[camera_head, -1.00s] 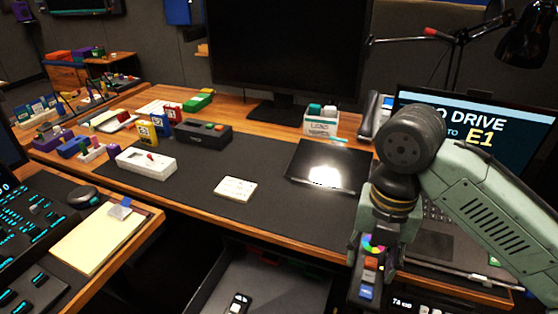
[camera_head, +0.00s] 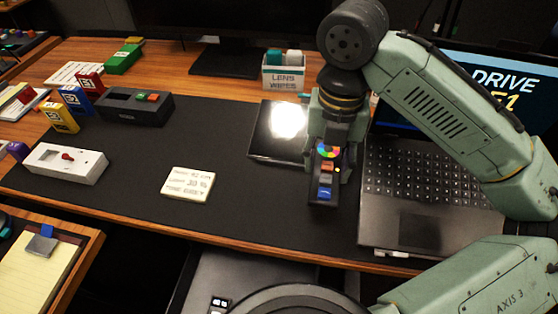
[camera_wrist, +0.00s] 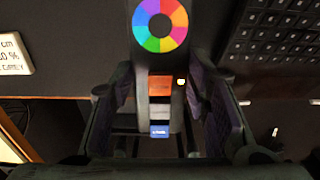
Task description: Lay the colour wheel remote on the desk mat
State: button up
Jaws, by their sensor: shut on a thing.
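The colour wheel remote (camera_head: 325,190) is a dark bar with a rainbow ring and orange, white and blue buttons. My gripper (camera_head: 328,165) is shut on it, one finger on each side. The remote is over the right part of the dark desk mat (camera_head: 245,212), between the black tablet and the laptop. I cannot tell whether its underside touches the mat. In the wrist view the remote (camera_wrist: 160,60) lies lengthwise between the fingers of my gripper (camera_wrist: 162,105), its colour ring at the top.
The black tablet (camera_head: 265,140) is close on the left, the open laptop (camera_head: 420,190) close on the right. A white note card (camera_head: 187,184) lies left on the mat. The lens wipes box (camera_head: 285,73) stands behind. Mat between card and remote is clear.

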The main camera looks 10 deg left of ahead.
aim_at(325, 180)
notch_tip(325, 180, down, 5)
jog(key=shift+s+f, duration=0.1)
jog(key=shift+s, duration=0.05)
jog(key=shift+f, duration=2.4)
jog(key=shift+f, duration=0.1)
jog(key=shift+f, duration=0.15)
jog(key=o, duration=1.2)
jog(key=shift+o, duration=0.2)
notch_tip(325, 180, up, 13)
jog(key=shift+f, duration=0.2)
